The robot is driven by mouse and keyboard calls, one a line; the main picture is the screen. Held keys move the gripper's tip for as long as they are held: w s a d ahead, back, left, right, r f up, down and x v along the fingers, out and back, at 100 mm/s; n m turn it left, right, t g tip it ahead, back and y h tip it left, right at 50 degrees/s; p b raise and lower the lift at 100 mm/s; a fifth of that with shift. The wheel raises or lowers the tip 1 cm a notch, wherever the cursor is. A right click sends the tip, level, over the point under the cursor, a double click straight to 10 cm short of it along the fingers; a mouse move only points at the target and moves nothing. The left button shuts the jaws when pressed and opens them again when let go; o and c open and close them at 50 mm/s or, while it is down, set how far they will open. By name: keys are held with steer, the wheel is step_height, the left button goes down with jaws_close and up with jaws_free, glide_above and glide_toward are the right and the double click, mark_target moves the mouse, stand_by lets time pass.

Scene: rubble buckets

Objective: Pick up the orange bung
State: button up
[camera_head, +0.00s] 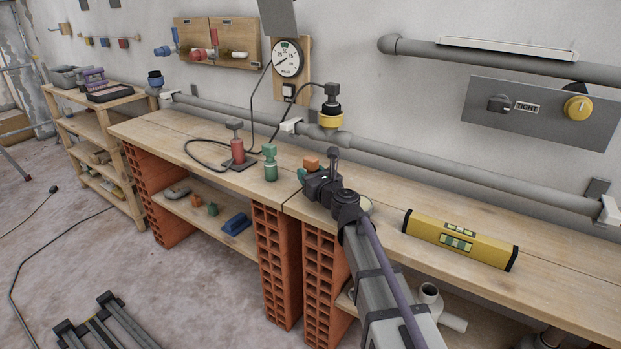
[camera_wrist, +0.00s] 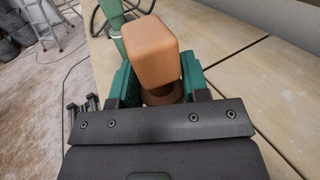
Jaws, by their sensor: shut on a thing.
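The orange bung (camera_head: 311,163) is at my gripper on the middle of the wooden workbench, with its block-shaped head showing above the jaws. In the wrist view its orange head (camera_wrist: 151,50) stands between the two green fingers, with a narrower brownish part below it. My gripper (camera_head: 306,176) is shut on the bung; in the wrist view the fingers (camera_wrist: 160,90) sit on either side below the head. The lower end of the bung is hidden by the gripper, so I cannot tell whether it touches the bench.
A green bung (camera_head: 270,163) stands just left of my gripper, also close by in the wrist view (camera_wrist: 113,25). A red pump-like piece (camera_head: 237,150) with a black hose is farther left. A yellow spirit level (camera_head: 460,239) lies to the right. Grey pipe (camera_head: 400,162) runs behind.

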steer(key=shift+c, duration=1.1)
